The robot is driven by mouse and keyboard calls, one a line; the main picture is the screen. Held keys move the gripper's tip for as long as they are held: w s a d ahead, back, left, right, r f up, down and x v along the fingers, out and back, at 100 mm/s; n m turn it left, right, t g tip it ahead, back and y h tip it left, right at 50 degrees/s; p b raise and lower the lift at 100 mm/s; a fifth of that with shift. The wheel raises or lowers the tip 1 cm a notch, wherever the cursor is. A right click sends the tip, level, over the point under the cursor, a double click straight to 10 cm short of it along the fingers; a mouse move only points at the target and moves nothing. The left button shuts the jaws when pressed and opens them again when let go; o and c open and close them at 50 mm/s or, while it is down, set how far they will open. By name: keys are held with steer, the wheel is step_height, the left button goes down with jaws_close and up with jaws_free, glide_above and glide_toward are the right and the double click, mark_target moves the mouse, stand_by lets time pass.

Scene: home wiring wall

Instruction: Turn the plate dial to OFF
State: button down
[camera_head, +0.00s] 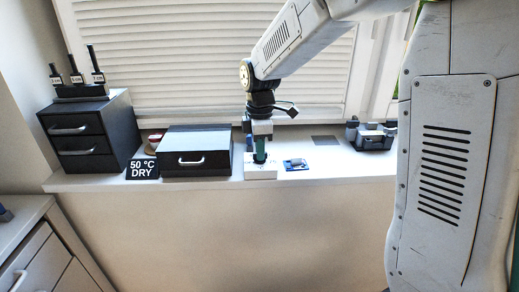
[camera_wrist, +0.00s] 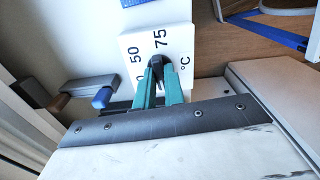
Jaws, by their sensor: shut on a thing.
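The plate dial is a dark knob (camera_wrist: 157,63) on a white panel (camera_wrist: 130,42) printed with 50, 75 and °C. Another mark is partly hidden beside the fingers. I see no OFF mark. In the head view its white block (camera_head: 261,173) stands on the ledge, right of the black box. My gripper (camera_wrist: 158,72) has its two teal fingers closed on the knob from both sides. In the head view my gripper (camera_head: 260,157) points straight down onto the block, and the knob is hidden. I cannot tell exactly which mark the knob points at.
A black box (camera_head: 197,165) with a handle stands close left of the block, by a "50 °C DRY" sign (camera_head: 143,168). A small blue board (camera_head: 296,164) lies close right. A black drawer unit (camera_head: 72,145) stands far left, and a dark device (camera_head: 372,140) farther right.

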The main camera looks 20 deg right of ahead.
steer(key=shift+w+r+n, duration=0.1)
steer(key=shift+n, duration=0.4)
steer(key=c, duration=1.5)
jaws_free()
step_height(320, 180, up, 8)
steer(key=shift+f, duration=0.1)
